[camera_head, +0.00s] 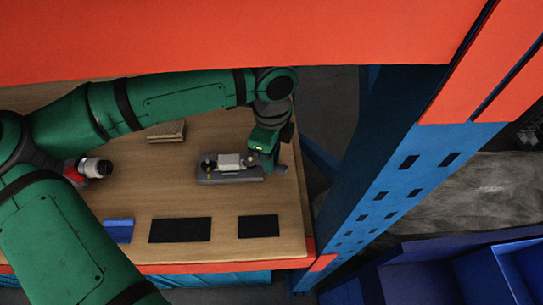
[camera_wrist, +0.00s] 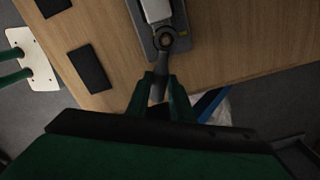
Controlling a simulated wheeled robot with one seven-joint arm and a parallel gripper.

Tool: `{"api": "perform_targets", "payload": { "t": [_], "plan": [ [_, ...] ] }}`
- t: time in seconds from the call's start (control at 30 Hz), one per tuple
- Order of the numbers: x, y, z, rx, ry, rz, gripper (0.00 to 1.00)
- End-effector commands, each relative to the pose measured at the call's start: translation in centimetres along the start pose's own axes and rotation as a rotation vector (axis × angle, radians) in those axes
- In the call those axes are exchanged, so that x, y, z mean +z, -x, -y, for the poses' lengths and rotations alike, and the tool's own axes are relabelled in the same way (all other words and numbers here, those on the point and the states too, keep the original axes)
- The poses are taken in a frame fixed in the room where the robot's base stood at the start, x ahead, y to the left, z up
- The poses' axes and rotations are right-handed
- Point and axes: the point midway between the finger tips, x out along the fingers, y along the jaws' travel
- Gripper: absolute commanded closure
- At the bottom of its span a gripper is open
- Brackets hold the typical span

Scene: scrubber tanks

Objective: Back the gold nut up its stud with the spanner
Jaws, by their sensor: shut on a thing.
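A grey fixture plate (camera_head: 215,180) lies on the wooden table with a white block (camera_head: 229,161) on top and small gold-coloured parts at its ends. The wrist view shows the plate (camera_wrist: 144,40) and block (camera_wrist: 156,10) from above. My gripper (camera_wrist: 160,82) is shut on the grey spanner (camera_wrist: 158,90), whose handle lies between the fingers. The spanner's head is at the plate's near end, around or over a dark round stud end (camera_wrist: 165,40). The gold nut is not clearly visible there; I cannot tell how it is seated. In the head view my gripper (camera_head: 272,168) is at the fixture's right end.
Two black mats (camera_head: 180,230) (camera_head: 259,226) and a blue block (camera_head: 118,230) lie along the table's front. A tan block (camera_head: 166,131) and a red-and-white item (camera_head: 93,168) are further left. A blue rack upright (camera_head: 390,190) stands right of the table.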

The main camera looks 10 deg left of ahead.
Motion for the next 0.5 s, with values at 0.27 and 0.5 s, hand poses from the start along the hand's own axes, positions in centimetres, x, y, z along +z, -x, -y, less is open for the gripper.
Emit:
{"api": "perform_targets", "payload": {
  "t": [0.27, 0.5],
  "plan": [
    [0.01, 0.22, 0.03, -0.001, 0.001, 0.0, 1.0],
    [0.02, 0.85, 0.04, -0.001, 0.001, 0.0, 1.0]
  ]
}}
